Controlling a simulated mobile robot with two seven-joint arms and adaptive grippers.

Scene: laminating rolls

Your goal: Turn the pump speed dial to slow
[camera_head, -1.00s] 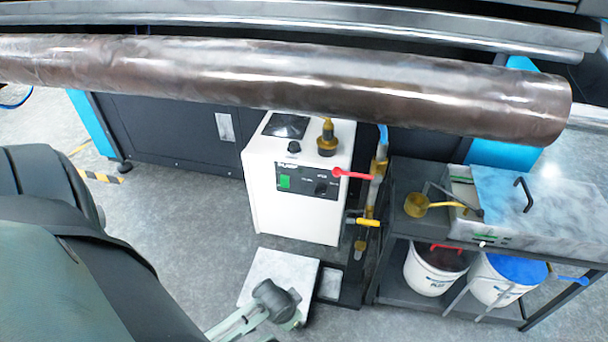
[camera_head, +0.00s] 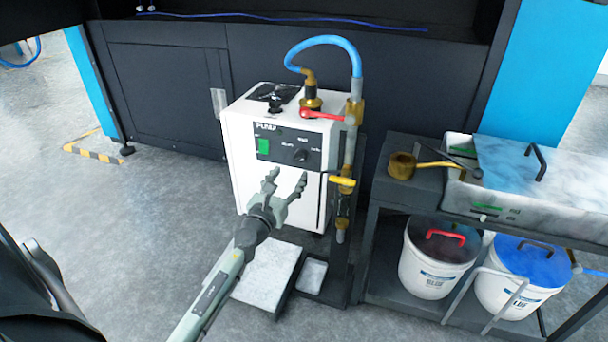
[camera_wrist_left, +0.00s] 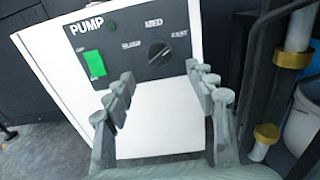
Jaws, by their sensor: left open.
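The white pump box (camera_head: 275,190) stands on the floor with a black control panel. The black round speed dial (camera_head: 301,156) is on the panel's right part, and it also shows in the left wrist view (camera_wrist_left: 159,53) between labels reading SLOW, MED and FAST. Its mark seems to slant to the upper right, but is hard to read. My left gripper (camera_head: 287,179) is open and empty in front of the panel, just below the dial. In the left wrist view its fingers (camera_wrist_left: 159,75) reach up on either side below the dial, apart from it. My right gripper is not in view.
A green switch (camera_head: 264,147) is left of the dial. A dark cart (camera_head: 385,190) with buckets is further right. Floor on the left is clear.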

